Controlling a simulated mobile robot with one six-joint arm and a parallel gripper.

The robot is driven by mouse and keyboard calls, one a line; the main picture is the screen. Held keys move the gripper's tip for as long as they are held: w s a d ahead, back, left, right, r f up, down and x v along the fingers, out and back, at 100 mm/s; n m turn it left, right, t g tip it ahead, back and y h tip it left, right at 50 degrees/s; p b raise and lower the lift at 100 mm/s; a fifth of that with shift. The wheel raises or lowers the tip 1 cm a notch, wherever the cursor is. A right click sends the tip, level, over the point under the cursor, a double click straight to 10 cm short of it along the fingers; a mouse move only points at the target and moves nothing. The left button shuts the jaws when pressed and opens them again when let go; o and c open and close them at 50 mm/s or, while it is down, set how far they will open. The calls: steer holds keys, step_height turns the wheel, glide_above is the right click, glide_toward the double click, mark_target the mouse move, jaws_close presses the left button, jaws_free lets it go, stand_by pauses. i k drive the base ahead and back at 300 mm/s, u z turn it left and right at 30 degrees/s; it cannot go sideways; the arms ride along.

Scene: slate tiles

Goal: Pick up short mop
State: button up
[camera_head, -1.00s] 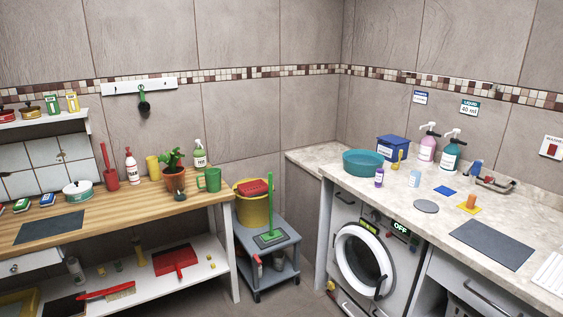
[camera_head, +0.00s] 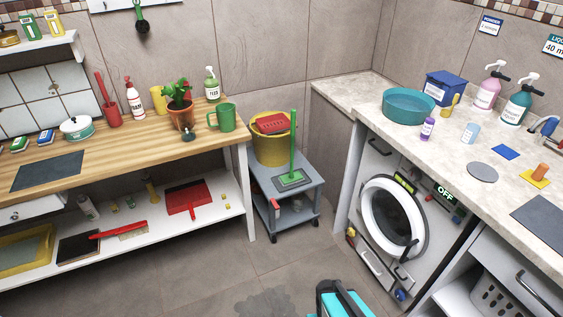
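The short mop (camera_head: 292,148) has a thin green handle and a flat head with a green top and a dark grey pad. It stands upright, head down, on the top shelf of a small grey cart (camera_head: 262,176). The mop stands in front of a yellow bucket (camera_head: 270,152) with a red item in its top. My gripper is not in view, so its state does not show.
A wooden workbench (camera_head: 130,138) stands left of the cart. A counter (camera_head: 345,92) with a washing machine (camera_head: 392,222) stands right. The tiled floor in front is open, with a dark patch (camera_head: 265,302). A teal and black shape, not identifiable, shows at the bottom edge.

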mark_target(292, 178)
steer(key=u, duration=0.45)
steer(key=i, duration=0.75)
steer(key=u, duration=0.65)
steer(key=i, duration=0.45)
steer(key=u, duration=0.2)
